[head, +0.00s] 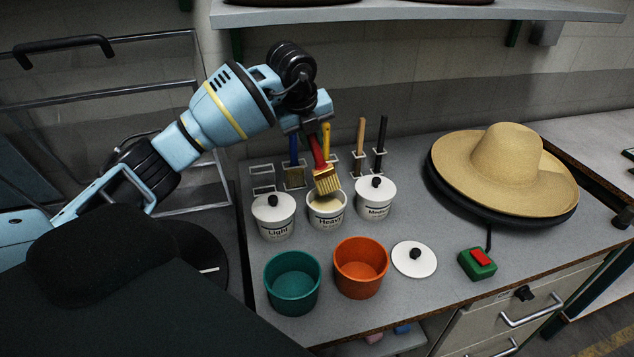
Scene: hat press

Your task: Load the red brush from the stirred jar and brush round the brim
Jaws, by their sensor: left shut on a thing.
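My left gripper (308,124) is shut on the red brush (318,150) and holds it bristles down, slightly tilted. The bristles are at the mouth of the open jar marked Heavy (326,213); I cannot tell whether they touch the pale contents. The jar marked Light (274,218) and the jar marked Medium (375,198) stand on either side with their lids on. A loose white lid (414,260) with a black knob lies in front of them. The straw hat (500,170) sits brim down on a dark round turntable (437,188) at the right. My right gripper is not seen.
Blue, yellow, wooden (360,138) and black-handled tools (381,135) stand in wire holders behind the jars. A teal pot (292,284) and an orange pot (361,268) are at the front. A green box with a red button (480,258) lies before the hat. A shelf (420,12) hangs above.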

